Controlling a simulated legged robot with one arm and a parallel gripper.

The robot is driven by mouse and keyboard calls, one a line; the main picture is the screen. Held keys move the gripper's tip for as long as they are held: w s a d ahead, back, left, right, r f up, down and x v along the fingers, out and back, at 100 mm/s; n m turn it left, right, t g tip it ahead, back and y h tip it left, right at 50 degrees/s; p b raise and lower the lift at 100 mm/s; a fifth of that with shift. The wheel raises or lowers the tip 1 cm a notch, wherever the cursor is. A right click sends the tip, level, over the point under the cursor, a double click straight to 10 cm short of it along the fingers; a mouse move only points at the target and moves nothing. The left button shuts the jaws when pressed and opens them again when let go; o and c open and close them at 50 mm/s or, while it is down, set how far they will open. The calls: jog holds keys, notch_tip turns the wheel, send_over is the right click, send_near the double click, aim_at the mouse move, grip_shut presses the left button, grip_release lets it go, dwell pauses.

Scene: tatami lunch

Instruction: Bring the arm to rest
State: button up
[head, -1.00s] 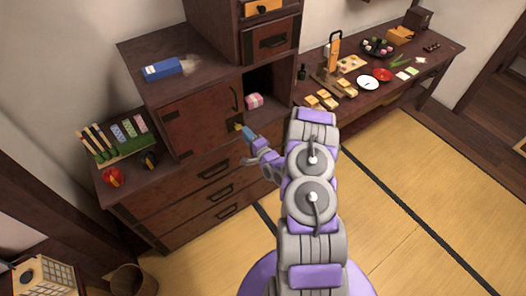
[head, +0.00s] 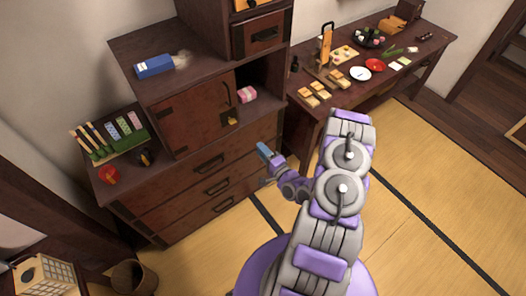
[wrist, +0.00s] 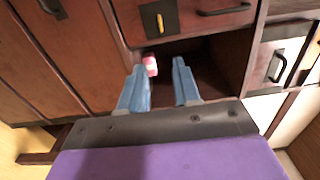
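My gripper (head: 264,152) hangs in front of the wooden chest's drawers in the head view, apart from the chest. In the wrist view my gripper (wrist: 159,88) shows two blue fingers spread apart with nothing between them. The cabinet (head: 195,115) has a sliding door on the left and an open dark compartment on the right. A pink and white bundle (head: 246,94) sits in that compartment; it also shows beyond the fingers in the wrist view (wrist: 150,65).
A blue box (head: 154,66) lies on the cabinet top. A rack with coloured strips (head: 110,135) and a red item (head: 108,175) stand at left. A long side table (head: 420,50) holds food and dishes. A basket (head: 133,278) stands on the floor. Tatami (head: 420,160) is clear at right.

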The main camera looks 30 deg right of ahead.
dwell(0.7)
notch_tip(320, 180, up, 8)
jog(key=w+f+n+g+h+b, duration=0.1)
jog(key=w+n+g, duration=0.1)
jog(key=n+g, duration=0.85)
jog(key=s+a+r+n+g+h, duration=0.2)
jog(key=s+a+r+n+g, duration=0.15)
jog(key=s+r, duration=0.5)
jog(key=s+a+r+n+g, duration=0.1)
jog(key=s+a+r+g, duration=0.1)
jog(key=s+a+r, duration=0.2)
jog(key=s+a+r+n+g+y+b, duration=0.1)
jog(key=s+a+r, duration=0.3)
jog(key=s+a, duration=0.4)
jog(key=s+a+r+n+g+y, duration=0.1)
jog(key=s+a+r, duration=0.4)
jog(key=s, duration=0.8)
jog(key=shift+s+a+n+g, duration=0.35)
jog(key=shift+a+n+g, duration=0.05)
jog(key=shift+g, duration=0.5)
jog(key=shift+o, duration=0.3)
jog(key=shift+r, duration=0.1)
